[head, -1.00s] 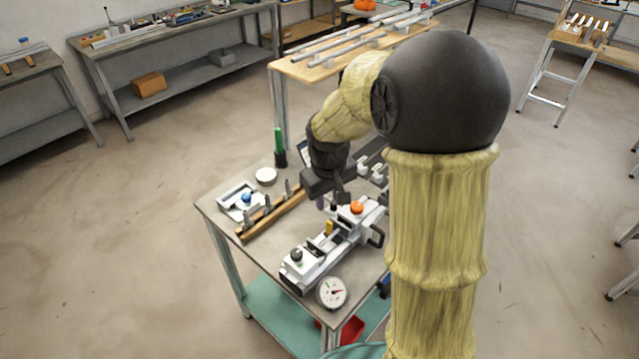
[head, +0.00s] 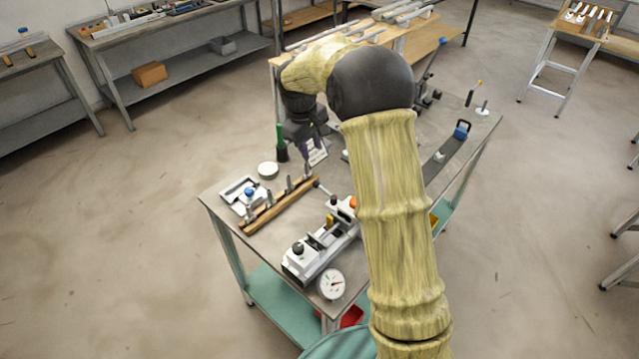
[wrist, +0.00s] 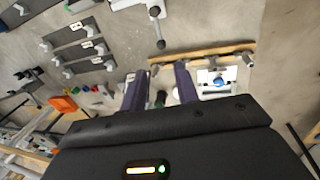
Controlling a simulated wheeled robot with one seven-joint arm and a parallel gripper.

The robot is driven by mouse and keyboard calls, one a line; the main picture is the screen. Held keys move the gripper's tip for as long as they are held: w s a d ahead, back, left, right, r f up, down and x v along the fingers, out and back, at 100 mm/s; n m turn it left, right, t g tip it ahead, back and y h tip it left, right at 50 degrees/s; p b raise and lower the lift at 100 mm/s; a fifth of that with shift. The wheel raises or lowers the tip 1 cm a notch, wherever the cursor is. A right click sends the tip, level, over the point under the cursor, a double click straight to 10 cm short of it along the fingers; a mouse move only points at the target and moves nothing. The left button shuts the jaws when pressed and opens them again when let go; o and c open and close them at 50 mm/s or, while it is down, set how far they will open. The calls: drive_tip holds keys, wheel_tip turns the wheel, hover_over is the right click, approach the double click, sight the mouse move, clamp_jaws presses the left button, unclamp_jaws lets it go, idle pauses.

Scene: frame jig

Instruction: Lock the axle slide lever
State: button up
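The white and grey slide jig (head: 308,256) lies on the near part of the metal bench, with dark knobs and a yellow piece on it. A lever with a dark ball end (head: 317,184) sticks out from its far end; the lever also shows at the top of the wrist view (wrist: 160,43). My gripper (head: 308,150) is above the bench, beyond the jig and apart from the lever. In the wrist view its two fingers (wrist: 160,88) are spread with nothing held between them. My arm hides the jig's right end. I cannot tell whether the lever is locked.
A wooden rack (head: 279,205) with upright tools and a white fixture with a blue knob (head: 249,192) stand left of the jig. A dial gauge (head: 331,284) is at the near edge. A green-handled tool (head: 280,137) stands in a dark holder near my gripper.

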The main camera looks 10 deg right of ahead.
sight(320, 187)
drive_tip(key=d+f+p, duration=0.1)
drive_tip(key=f, duration=0.4)
drive_tip(key=w+f+p, duration=0.1)
drive_tip(key=f, duration=0.5)
drive_tip(key=w+d+f+p, duration=0.1)
drive_tip(key=f+p, duration=0.1)
drive_tip(key=f, duration=0.3)
drive_tip(key=shift+d+f, duration=0.3)
drive_tip(key=shift+d, duration=0.05)
drive_tip(key=shift+s, duration=0.1)
drive_tip(key=shift+c, duration=0.4)
clamp_jaws()
